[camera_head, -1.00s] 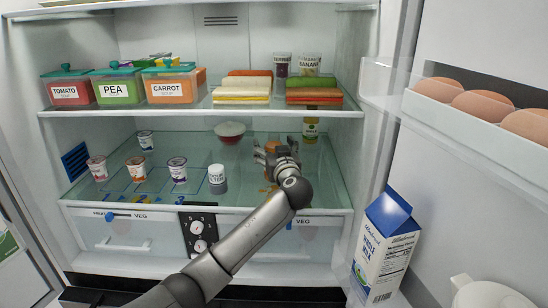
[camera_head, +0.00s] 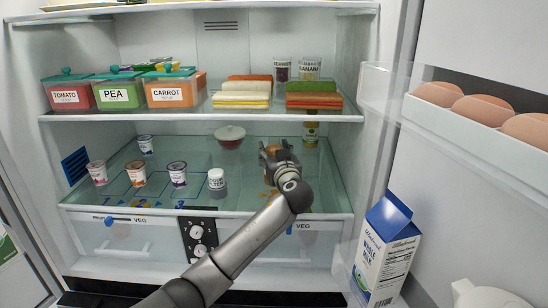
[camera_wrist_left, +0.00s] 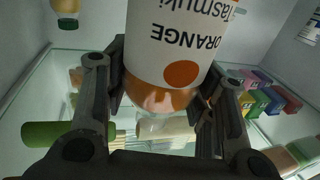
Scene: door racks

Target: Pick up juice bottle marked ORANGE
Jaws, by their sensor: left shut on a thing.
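The juice bottle marked ORANGE (camera_wrist_left: 175,45) fills the top middle of the left wrist view, with a white label, an orange dot and orange juice showing. Its lettering appears upside down there. My left gripper (camera_head: 276,160) is at the lower fridge shelf, with its fingers closed around the bottle. In the head view the gripper mostly hides the bottle; only bits of orange show. I cannot tell whether the bottle touches the shelf. My right gripper is not in view.
Another bottle (camera_head: 311,134) stands behind, to the right. A lidded bowl (camera_head: 229,136) is at the back of the glass shelf (camera_head: 240,165). A white-capped jar (camera_head: 217,183) and several yogurt cups stand to the left. The upper shelf (camera_head: 200,115) is overhead; a milk carton (camera_head: 385,250) is in the door.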

